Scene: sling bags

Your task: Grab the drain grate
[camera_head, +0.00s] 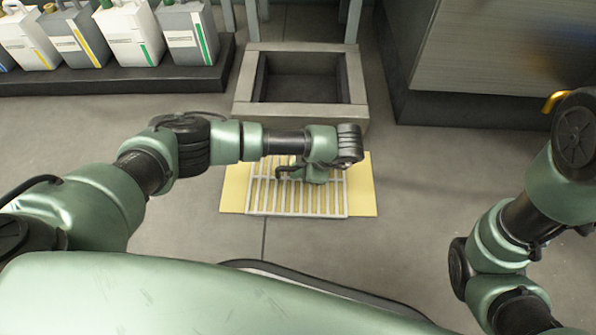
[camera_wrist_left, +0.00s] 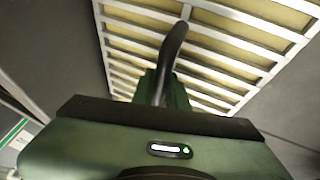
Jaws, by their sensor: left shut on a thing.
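The drain grate (camera_head: 297,198) is a pale metal grid of bars lying over a yellow mat (camera_head: 362,190) on the floor. It also fills the upper part of the left wrist view (camera_wrist_left: 215,47). My left gripper (camera_head: 309,178) is over the far part of the grate and is shut on it. In the left wrist view a dark finger (camera_wrist_left: 170,60) reaches to the bars; the exact contact point is hidden by the gripper body. My right arm shows at the right edge, but its gripper is out of view.
A square drain pit with a raised concrete rim (camera_head: 300,112) lies just beyond the mat. Several jugs (camera_head: 127,35) stand on a dark platform (camera_head: 120,78) at the back left. A large metal cabinet (camera_head: 500,50) stands at the back right. Floor right of the mat is clear.

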